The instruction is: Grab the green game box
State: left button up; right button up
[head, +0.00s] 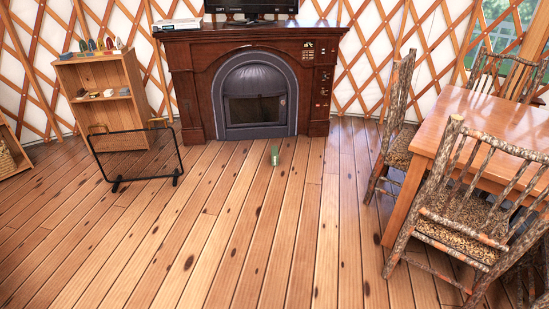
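A small green box (275,155) stands on the wooden floor in front of the fireplace, slightly right of the middle of the head view. It is small and far off, so its markings cannot be read. Nothing touches it. Neither of my grippers shows in the head view.
A dark wooden fireplace (188,95) stands behind the box. A black screen frame (180,150) and a small shelf (133,95) are at left. A table (480,120) with rustic chairs (455,225) fills the right. The floor (215,240) between is clear.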

aim_at(274, 153)
jog(key=i+z, duration=0.3)
jog(key=i, duration=2.6)
jog(key=l+z, duration=0.05)
jog(key=l, duration=0.1)
